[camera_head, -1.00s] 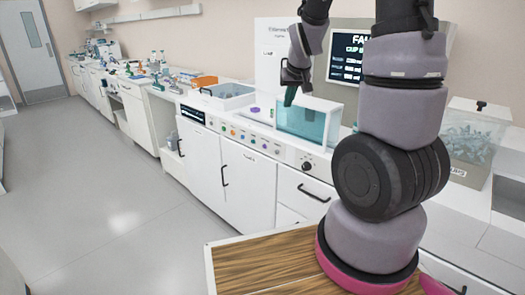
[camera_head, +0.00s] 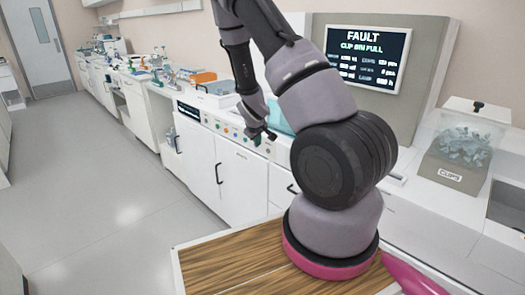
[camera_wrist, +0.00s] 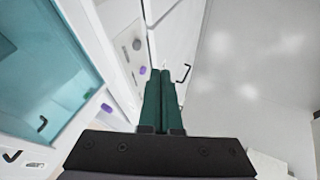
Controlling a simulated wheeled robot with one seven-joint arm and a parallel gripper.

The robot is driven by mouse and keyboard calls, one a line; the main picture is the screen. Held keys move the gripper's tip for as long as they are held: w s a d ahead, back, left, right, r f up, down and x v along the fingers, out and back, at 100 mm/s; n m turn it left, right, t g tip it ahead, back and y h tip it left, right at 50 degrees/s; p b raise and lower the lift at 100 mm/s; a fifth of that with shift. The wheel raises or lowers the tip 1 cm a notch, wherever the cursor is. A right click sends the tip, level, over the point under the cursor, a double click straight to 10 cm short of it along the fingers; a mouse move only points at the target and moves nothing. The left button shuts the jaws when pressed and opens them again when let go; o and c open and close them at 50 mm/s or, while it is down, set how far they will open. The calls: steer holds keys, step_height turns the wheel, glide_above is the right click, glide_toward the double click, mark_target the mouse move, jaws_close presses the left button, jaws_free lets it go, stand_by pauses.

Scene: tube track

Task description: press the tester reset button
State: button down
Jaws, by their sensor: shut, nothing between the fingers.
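The tester is a white machine with a front panel (camera_head: 222,127) that carries a row of small coloured buttons. Its screen (camera_head: 368,58) reads FAULT, CLIP BIN FULL. My gripper (camera_head: 264,136) is shut and empty, at the right part of this panel in the head view. In the wrist view my green fingers (camera_wrist: 160,72) are together and point along the panel front. A purple button (camera_wrist: 142,70) shows just left of their tips, and a second purple spot (camera_wrist: 106,108) is lower left. I cannot read which button is the reset, or tell whether the fingers touch the panel.
A clear bin of clips (camera_head: 465,140) stands at the right. A teal see-through tank (camera_head: 280,117) is partly hidden behind my arm; its teal pane (camera_wrist: 45,65) fills the wrist view's left. White cabinets (camera_head: 222,175) with black handles lie below. The floor (camera_head: 100,190) at left is clear.

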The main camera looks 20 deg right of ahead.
mark_target(268, 151)
steer(key=shift+f, duration=0.1)
steer(key=shift+w+d+f, duration=1.1)
steer(key=shift+f, duration=0.3)
steer(key=shift+w+d+f, duration=1.05)
steer(key=shift+w+f, duration=0.05)
steer(key=shift+f, duration=0.25)
steer(key=shift+w+d+f, duration=1.1)
steer(key=shift+f, duration=0.3)
